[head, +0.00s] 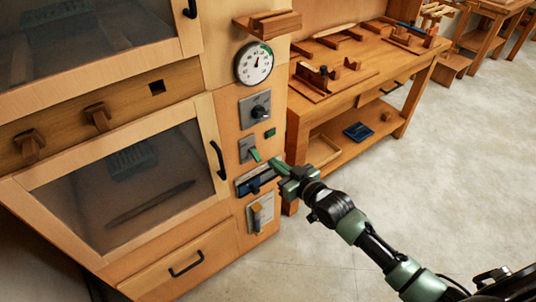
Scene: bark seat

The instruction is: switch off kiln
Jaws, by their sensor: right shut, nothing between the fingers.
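The kiln is a wooden cabinet (225,75) with glass doors and a control strip down its right side. My left gripper is not in view.
A wooden workbench (385,60) with tools and a lower shelf stands right of the kiln. A blue item (358,132) lies on that shelf. A small ledge (268,23) juts out above the gauge. The pale floor (460,170) at right is open.

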